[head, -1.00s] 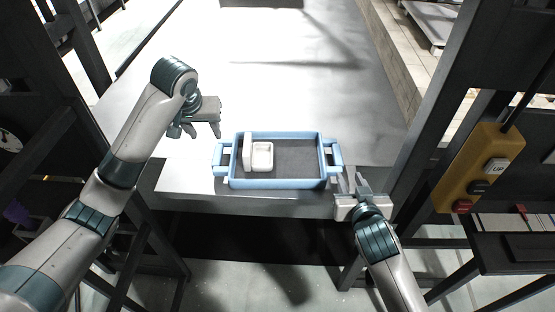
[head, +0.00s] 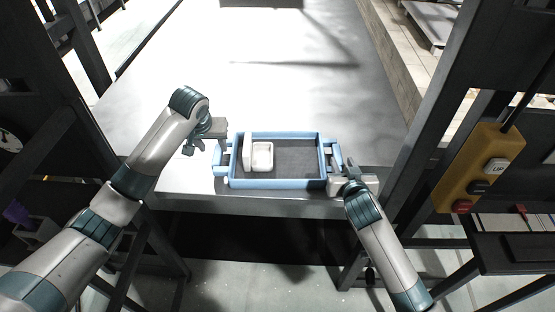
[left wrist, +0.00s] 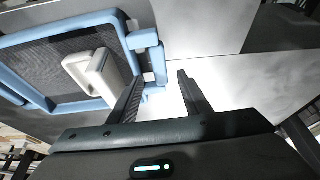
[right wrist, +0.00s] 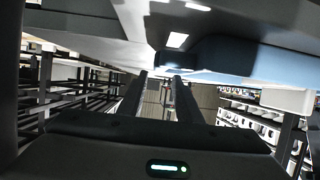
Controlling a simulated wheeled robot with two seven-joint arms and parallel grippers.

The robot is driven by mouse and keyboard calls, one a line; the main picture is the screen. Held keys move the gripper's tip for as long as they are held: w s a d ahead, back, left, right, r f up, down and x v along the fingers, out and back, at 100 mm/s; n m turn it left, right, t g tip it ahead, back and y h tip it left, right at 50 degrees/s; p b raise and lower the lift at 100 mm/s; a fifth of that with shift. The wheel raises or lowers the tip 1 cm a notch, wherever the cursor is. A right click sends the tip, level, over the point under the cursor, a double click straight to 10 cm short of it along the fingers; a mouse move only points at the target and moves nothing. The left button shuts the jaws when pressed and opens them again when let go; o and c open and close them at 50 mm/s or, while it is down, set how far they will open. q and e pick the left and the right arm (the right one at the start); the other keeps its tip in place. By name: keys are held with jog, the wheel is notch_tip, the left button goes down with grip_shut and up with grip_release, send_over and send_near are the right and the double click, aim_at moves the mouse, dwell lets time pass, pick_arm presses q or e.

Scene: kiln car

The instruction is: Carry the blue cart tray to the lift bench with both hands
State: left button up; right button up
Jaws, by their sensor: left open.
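The blue tray (head: 275,184) sits level near the front edge of a grey table top, with a loop handle at each short end. A white square dish (head: 263,156) and an upright white piece (head: 248,153) are in its left half. My left gripper (head: 211,141) is open and empty, just above and left of the left handle (head: 220,160). In the left wrist view, that handle (left wrist: 145,40) lies beyond the fingers. My right gripper (head: 343,168) is at the right handle (head: 335,156), which it partly hides. In the right wrist view its fingers (right wrist: 160,76) are apart with nothing visible between them.
The grey table top (head: 260,85) is wide and clear behind the tray. A yellow control box (head: 480,168) with an UP button hangs at the right. Dark posts (head: 425,110) stand on both sides. A brick-edged surface (head: 395,55) lies at the back right.

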aim_at(217, 153)
pick_arm(q)
jog(key=x, duration=0.7)
jog(key=shift+w+f, duration=0.1)
jog(key=shift+f, duration=0.15)
pick_arm(e)
jog(key=x, duration=0.7)
jog(key=shift+w+f, duration=0.15)
jog(key=shift+w, duration=0.05)
pick_arm(q)
jog(key=c, duration=0.7)
pick_arm(e)
jog(key=c, duration=0.7)
pick_arm(q)
grip_shut()
pick_arm(e)
grip_shut()
pick_arm(q)
jog(key=shift+r, duration=0.1)
